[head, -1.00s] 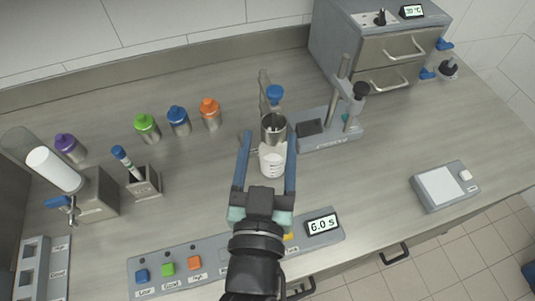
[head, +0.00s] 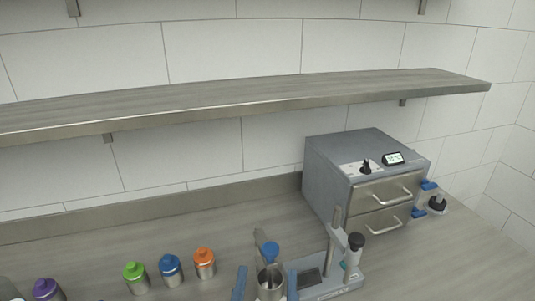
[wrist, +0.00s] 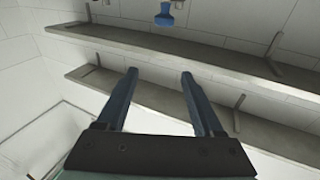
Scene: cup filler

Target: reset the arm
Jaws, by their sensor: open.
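My gripper (head: 266,278) shows at the bottom edge of the head view. Its two blue fingertips stand apart, on either side of a round metal vessel (head: 269,284) in the picture; I cannot tell whether they touch it. In the wrist view my gripper (wrist: 159,73) is open, with nothing seen between the fingers. The rest of my arm is out of the head view. A blue knob (head: 271,249) shows just behind the vessel.
A grey stand (head: 325,285) is right of the vessel, before a two-drawer unit (head: 372,185). Orange (head: 204,262), blue (head: 171,271), green (head: 135,277) and purple (head: 47,290) capped bottles stand left. A wall shelf (head: 250,100) spans the back.

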